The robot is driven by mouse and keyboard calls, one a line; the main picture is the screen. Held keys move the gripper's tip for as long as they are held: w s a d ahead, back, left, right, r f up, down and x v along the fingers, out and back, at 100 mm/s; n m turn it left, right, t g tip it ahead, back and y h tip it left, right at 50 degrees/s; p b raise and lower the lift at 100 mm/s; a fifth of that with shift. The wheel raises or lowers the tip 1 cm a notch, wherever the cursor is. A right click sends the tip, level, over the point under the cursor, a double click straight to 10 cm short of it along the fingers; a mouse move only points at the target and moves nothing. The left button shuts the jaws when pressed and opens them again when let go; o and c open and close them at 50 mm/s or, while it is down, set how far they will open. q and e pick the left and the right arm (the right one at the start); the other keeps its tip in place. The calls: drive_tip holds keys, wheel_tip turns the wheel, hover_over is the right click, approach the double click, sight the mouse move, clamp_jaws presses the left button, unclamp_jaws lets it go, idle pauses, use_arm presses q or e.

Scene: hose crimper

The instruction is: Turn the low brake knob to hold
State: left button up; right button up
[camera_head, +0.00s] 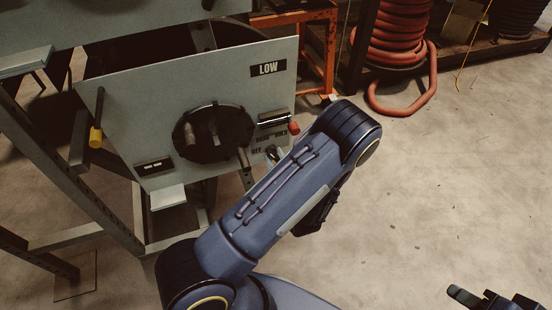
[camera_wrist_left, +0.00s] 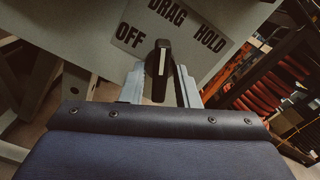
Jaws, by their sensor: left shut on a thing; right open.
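The low brake knob (camera_wrist_left: 160,68) is black with a white pointer line. My right gripper (camera_head: 492,299) is open and empty at the bottom right, away from the panel.
Red hose (camera_head: 400,105) lies at the back.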

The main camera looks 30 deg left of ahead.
use_arm(q)
drive_tip(key=m+p, duration=0.3)
drive_tip(key=m, duration=0.3)
drive_tip(key=shift+s+r, duration=0.1)
drive_tip(key=shift+r, duration=0.05)
drive_tip(key=m+p, duration=0.2)
drive_tip(key=m, duration=0.3)
drive_tip(key=shift+f, duration=0.2)
idle(0.5)
drive_tip(key=o, duration=0.6)
drive_tip(key=shift+s, duration=0.1)
drive_tip(key=shift+m, duration=0.3)
drive_tip(key=p+v, duration=0.1)
drive_tip(key=v, duration=0.6)
drive_tip(key=shift+s+d, duration=0.2)
drive_tip(key=shift+s, duration=0.05)
